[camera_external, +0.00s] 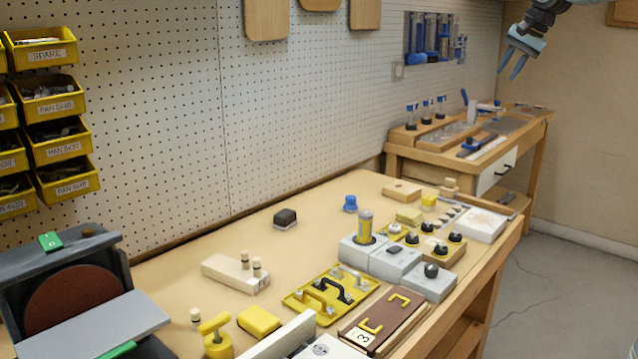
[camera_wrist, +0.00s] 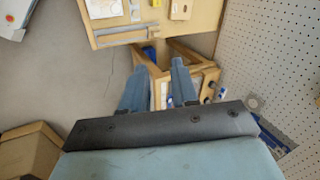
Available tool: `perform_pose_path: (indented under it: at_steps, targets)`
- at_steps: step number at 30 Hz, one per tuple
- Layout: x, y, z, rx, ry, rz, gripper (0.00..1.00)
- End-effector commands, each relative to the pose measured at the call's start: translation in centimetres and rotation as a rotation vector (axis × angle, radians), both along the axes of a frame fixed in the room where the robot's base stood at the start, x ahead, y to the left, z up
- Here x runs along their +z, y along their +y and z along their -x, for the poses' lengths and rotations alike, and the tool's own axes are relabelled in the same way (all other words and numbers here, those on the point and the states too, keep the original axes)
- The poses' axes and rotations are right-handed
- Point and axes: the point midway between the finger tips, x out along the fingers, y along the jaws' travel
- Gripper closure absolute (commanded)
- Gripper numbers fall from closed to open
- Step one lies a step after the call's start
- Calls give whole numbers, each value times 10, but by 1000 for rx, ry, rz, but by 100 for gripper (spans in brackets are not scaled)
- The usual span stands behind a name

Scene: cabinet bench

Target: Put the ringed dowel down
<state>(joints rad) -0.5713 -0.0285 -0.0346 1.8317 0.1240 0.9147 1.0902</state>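My gripper (camera_external: 512,69) hangs in the air at the upper right of the external view, high above and apart from the bench. Its two blue-grey fingers are spread with a gap, also seen in the wrist view (camera_wrist: 161,68), and nothing shows between them. On the bench, two short wooden dowels with dark rings (camera_external: 251,264) stand in a pale wooden block (camera_external: 225,272). Another small dowel with a dark band (camera_external: 195,318) stands at the front left. I cannot tell which one is the ringed dowel of the task.
A yellow tray with handles (camera_external: 325,310), grey blocks (camera_external: 397,262) and a brown board with yellow hooks (camera_external: 385,322) crowd the bench's front. The left middle of the bench (camera_external: 190,260) is mostly clear. A second bench (camera_external: 440,155) stands at the back right, below my gripper.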

Motion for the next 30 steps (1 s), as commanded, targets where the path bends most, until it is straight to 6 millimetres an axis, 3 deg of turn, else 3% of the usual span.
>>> perform_pose_path:
  at_steps: [1,6,15,24,30]
  targets:
    - [4,-27,8,16,-24,17,71]
    - [5,-102,40,102,-95,96,71]
    - [-12,-208,115,254,-195,260,71]
    - [-52,-278,197,405,-251,438,71]
    - [-72,-297,228,469,-258,510,71]
